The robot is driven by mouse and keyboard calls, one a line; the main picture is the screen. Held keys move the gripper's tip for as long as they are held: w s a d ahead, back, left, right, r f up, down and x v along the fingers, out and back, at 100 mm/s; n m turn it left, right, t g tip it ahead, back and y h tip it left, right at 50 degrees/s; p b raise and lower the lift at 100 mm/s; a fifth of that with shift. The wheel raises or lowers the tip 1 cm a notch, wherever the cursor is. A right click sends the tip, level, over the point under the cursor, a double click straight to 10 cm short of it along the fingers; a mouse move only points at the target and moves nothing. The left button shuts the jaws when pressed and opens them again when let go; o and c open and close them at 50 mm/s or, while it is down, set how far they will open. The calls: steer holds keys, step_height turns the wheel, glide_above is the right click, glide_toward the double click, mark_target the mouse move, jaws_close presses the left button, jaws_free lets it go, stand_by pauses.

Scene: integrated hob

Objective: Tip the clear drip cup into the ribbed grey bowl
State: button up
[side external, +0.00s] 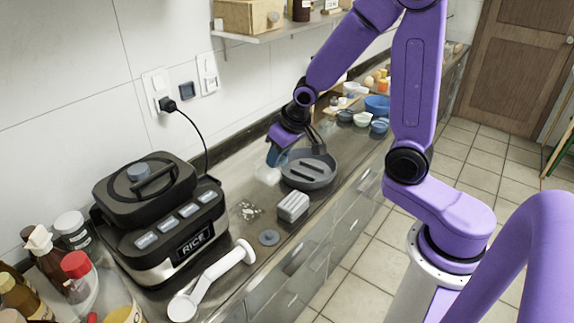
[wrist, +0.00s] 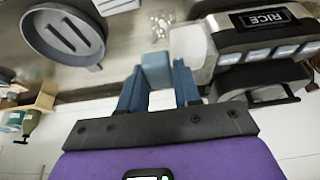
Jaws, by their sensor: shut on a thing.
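My gripper (side external: 278,156) is over the counter, its blue fingers pointing down, just left of the ribbed grey bowl (side external: 309,186). The bowl is round and dark with raised bars inside; it also shows at upper left in the wrist view (wrist: 62,52). My gripper (wrist: 157,78) is shut on a blue piece at the clear drip cup (wrist: 188,43). The cup is whitish and see-through, and its body sits beyond the fingertips. In the side view the cup (side external: 267,174) hangs beside the bowl's left rim. Its contents cannot be made out.
A black rice cooker (side external: 160,220) stands left on the steel counter. A grey ribbed block (side external: 292,206), a grey disc (side external: 269,237) and a white-handled tool (side external: 212,278) lie in front. White bits (side external: 247,210) are scattered nearby. Small bowls (side external: 362,118) stand farther back.

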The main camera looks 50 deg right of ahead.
steer(key=d+f+m+h, duration=0.1)
steer(key=d+f+m, duration=0.2)
steer(key=d, duration=0.7)
steer(key=d+f+m+h, duration=0.1)
steer(key=d+f+m, duration=0.2)
steer(key=d, duration=0.8)
steer(key=d+f+m+g+h, duration=0.1)
steer(key=d+f+m, duration=0.2)
steer(key=d, duration=0.8)
steer(key=shift+w+f, duration=0.15)
steer(key=shift+f, duration=0.1)
